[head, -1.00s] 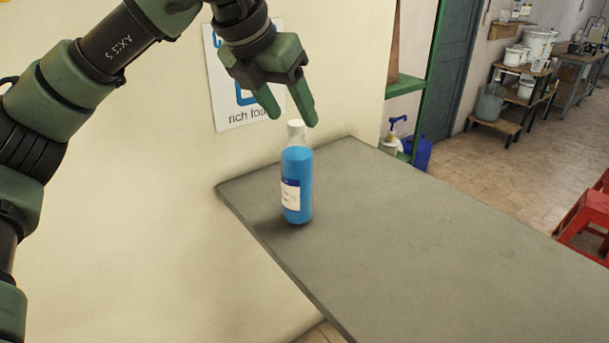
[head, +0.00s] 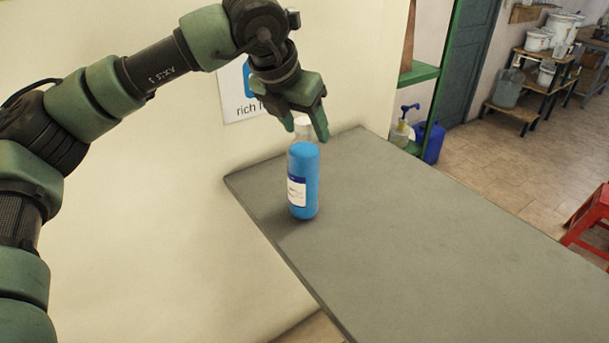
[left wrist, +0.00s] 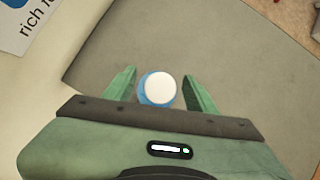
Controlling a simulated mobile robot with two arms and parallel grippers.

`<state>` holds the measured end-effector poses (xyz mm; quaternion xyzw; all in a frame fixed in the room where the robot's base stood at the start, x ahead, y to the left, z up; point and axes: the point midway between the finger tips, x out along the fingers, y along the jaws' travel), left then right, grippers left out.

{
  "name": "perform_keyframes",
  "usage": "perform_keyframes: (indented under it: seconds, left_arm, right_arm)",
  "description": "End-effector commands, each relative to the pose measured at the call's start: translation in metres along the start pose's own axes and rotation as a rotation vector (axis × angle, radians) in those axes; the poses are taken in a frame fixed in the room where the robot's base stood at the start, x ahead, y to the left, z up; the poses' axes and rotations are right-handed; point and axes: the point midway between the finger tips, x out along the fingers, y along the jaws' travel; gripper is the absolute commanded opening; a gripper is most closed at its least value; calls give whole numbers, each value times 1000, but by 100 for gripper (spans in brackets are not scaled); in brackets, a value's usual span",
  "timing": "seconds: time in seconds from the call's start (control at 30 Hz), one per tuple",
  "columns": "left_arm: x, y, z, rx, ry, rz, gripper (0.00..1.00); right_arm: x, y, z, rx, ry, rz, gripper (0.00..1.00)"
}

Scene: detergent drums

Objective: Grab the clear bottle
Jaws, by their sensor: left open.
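The clear bottle (head: 304,180) holds blue liquid and has a white cap and a white label. It stands upright on the grey table (head: 420,240), near its far left end. My left gripper (head: 306,130) is open and points down at the top of the bottle. In the left wrist view the white cap (left wrist: 158,88) shows from above, between the two spread fingers (left wrist: 160,85) of the gripper. Gaps show on both sides of it, so the fingers do not grip it. My right gripper is not in view.
A cream wall with a poster (head: 240,95) stands behind the table's left end. A green shelf (head: 428,75) with a blue jug (head: 431,142) and a pump bottle is beyond the far edge. A red stool (head: 590,225) is at right. The rest of the tabletop is clear.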

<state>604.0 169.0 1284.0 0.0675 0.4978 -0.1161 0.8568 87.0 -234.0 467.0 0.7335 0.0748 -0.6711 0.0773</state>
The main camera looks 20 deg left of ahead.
Motion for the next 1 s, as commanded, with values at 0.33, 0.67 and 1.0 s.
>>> perform_keyframes:
  seconds: [0.33,0.67,1.0]
  left_arm:
    - [0,0,0,0,0,0,0]
    - [0,0,0,0,2,0,0]
    - [1,0,-1,0,4,0,0]
  right_arm:
    - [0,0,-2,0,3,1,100]
    - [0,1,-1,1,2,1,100]
    - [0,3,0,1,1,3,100]
